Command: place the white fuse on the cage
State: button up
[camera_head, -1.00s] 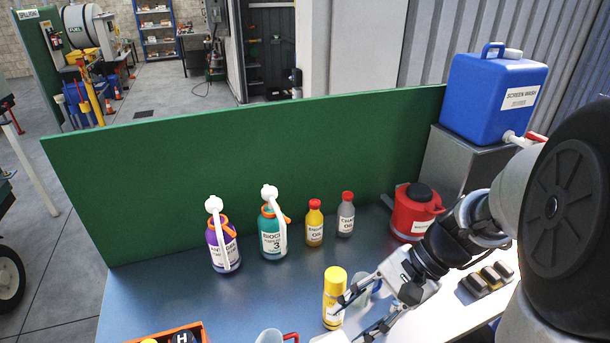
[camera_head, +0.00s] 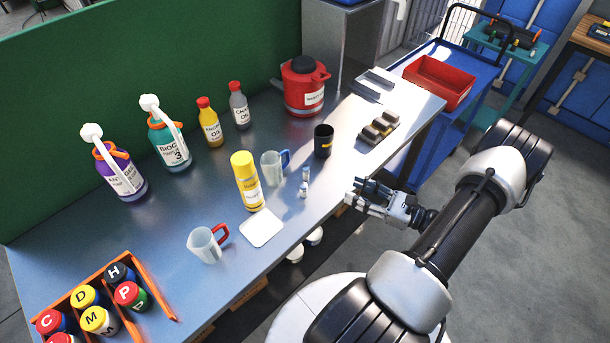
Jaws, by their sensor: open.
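My gripper (camera_head: 354,195) is open and empty, just off the table's front edge, with its fingers pointing left. Two small whitish pieces stand on the table left of it: one upper piece (camera_head: 305,174) and one lower piece (camera_head: 303,190). They are too small to tell whether either is the white fuse. I cannot make out anything that is clearly the cage.
The blue-grey table (camera_head: 200,290) holds a yellow spray can (camera_head: 246,182), a clear jug with a blue handle (camera_head: 272,167), a black cup (camera_head: 323,141), a red-handled jug (camera_head: 205,245) and a white pad (camera_head: 261,228). A red tray (camera_head: 438,82) sits on a blue cart.

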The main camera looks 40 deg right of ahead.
jog(key=b, duration=0.2)
send_near(306, 167)
jog(key=x, duration=0.4)
jog(key=shift+w+a+r, duration=0.1)
jog(key=shift+w+a, duration=0.05)
jog(key=shift+a, duration=0.2)
jog(key=shift+d+b+x, duration=0.2)
jog(key=shift+b+x, duration=0.2)
jog(key=shift+x, duration=2.35)
grip_shut()
